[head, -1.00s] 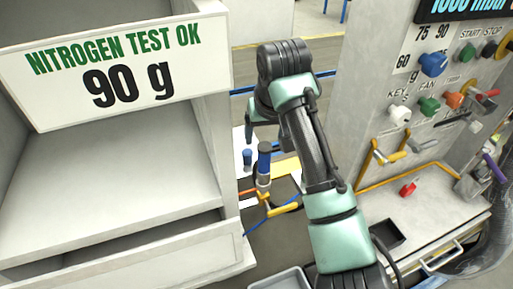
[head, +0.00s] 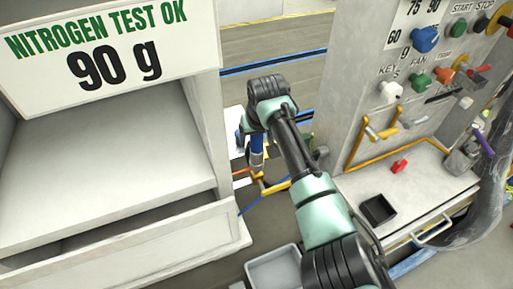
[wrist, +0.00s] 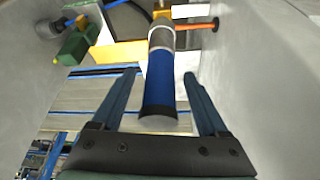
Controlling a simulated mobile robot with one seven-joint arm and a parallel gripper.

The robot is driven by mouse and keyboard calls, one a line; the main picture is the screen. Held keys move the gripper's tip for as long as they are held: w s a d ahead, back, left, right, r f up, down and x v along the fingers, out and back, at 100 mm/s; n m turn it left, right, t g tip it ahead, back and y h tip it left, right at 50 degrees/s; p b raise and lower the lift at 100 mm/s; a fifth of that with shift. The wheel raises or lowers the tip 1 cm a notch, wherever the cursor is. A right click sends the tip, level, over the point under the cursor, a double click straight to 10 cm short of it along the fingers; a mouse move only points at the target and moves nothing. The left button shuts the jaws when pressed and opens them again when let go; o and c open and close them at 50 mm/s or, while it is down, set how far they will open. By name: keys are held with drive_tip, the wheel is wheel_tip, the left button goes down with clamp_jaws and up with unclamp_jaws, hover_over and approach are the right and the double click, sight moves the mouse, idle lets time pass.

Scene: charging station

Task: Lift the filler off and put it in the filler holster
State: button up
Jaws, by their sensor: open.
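The filler (head: 257,152) has a blue cylindrical handle above a metal collar and yellow-orange parts. In the head view it stands in the gap between the white cabinet and the control panel, partly covered by my arm. My gripper (wrist: 162,75) is open in the wrist view, with one finger on each side of the filler's blue handle (wrist: 159,82). No clear contact shows, and I cannot tell the handle's exact depth between the fingers. I cannot tell for sure which fixture is the filler holster.
The white cabinet (head: 115,145) stands on the left. The grey control panel (head: 365,60) with knobs and a yellow bracket (head: 350,150) stands on the right. A black tray (head: 378,209) lies on the worktop below it, and a grey bin (head: 273,268) is in front.

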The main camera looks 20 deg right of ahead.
drive_tip(key=shift+w+f, duration=0.15)
drive_tip(key=shift+f, duration=0.2)
clamp_jaws()
